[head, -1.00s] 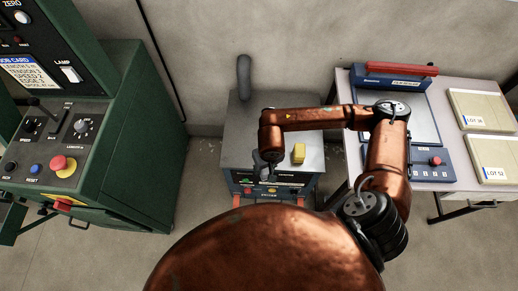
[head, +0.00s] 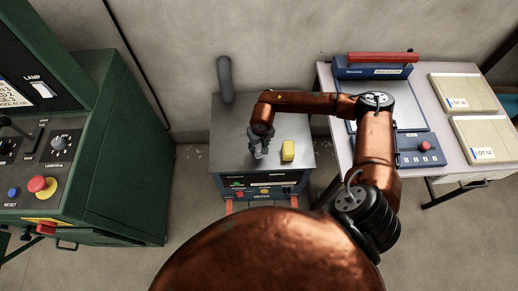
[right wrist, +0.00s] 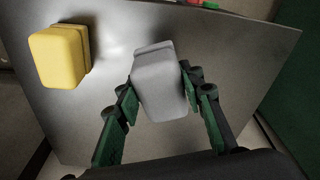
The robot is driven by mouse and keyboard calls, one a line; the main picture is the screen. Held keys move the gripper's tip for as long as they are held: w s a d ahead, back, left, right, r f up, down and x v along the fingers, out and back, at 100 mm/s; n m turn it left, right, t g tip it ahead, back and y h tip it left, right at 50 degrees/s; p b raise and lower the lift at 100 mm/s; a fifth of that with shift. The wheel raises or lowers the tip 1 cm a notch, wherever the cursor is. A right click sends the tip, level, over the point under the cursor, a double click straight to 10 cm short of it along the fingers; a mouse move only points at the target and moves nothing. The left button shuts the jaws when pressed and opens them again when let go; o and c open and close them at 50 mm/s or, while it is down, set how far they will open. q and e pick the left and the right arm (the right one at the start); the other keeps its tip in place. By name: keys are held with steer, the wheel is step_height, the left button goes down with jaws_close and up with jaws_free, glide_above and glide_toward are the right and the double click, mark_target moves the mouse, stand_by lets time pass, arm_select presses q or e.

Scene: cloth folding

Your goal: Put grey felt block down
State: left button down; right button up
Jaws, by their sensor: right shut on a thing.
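The grey felt block (right wrist: 160,82) is between the fingers of my right gripper (right wrist: 158,85) in the right wrist view. The fingers press on its two sides. In the head view the right gripper (head: 259,145) is over the metal top of the machine cabinet (head: 232,112), and a small light part of the grey block (head: 260,154) shows below it. I cannot tell whether the block touches the top. A yellow block (head: 288,150) stands on the top just right of the gripper; it also shows at the upper left in the right wrist view (right wrist: 60,55). My left gripper is not in view.
A grey upright pipe (head: 225,80) stands at the cabinet's back left. A green control machine (head: 120,150) is at the left. A table (head: 440,107) at the right bears a blue sealer with a red bar (head: 380,58) and lot boxes (head: 462,92). The cabinet top's back is clear.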

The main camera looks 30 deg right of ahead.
steer(key=shift+w+d+f, duration=0.15)
steer(key=shift+f, duration=0.15)
step_height(320, 180, down, 3)
steer(key=shift+w+d+f+b, duration=0.1)
steer(key=shift+w+f+b, duration=0.1)
steer(key=shift+b, duration=0.15)
steer(key=shift+s, duration=0.1)
steer(key=shift+f, duration=0.1)
steer(key=o, duration=1.1)
